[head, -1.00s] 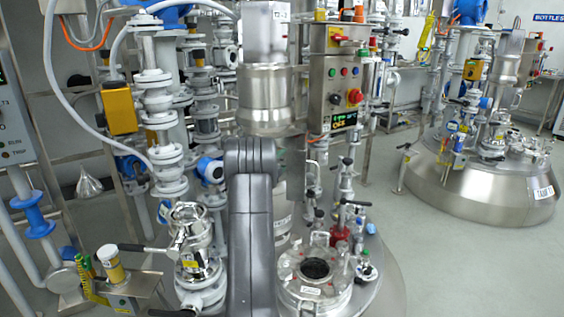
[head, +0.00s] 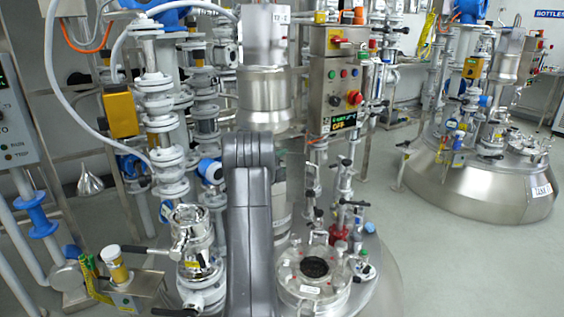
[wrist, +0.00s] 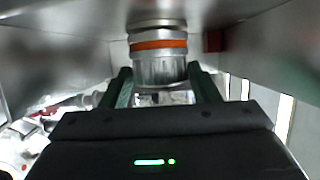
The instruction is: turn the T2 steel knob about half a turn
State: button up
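The steel knob (wrist: 160,66), a bright ribbed cylinder with an orange band round it, is in the upper middle of the wrist view. My gripper (wrist: 160,84) has one dark green finger on each side of its lower part. The knob's turn angle cannot be read. In the head view my grey arm stands upright in the middle, and my gripper and the knob cannot be made out there.
A control box (head: 338,85) with buttons and a small lit display stands right of my arm. A steel column (head: 266,90) rises behind the arm. Valves and pipes (head: 165,120) crowd the left. A second domed vessel (head: 470,185) stands right, with open floor (head: 450,270) before it.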

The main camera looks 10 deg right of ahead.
jog(key=shift+o, duration=1.1)
jog(key=v, duration=1.3)
jog(key=shift+s+a, duration=0.25)
jog(key=shift+a, duration=0.05)
jog(key=shift+w+d, duration=0.1)
jog(key=x, duration=1.3)
jog(key=shift+w+d, duration=0.15)
jog(key=shift+d, duration=0.05)
jog(key=shift+w+f, duration=0.1)
jog(key=shift+b, duration=0.3)
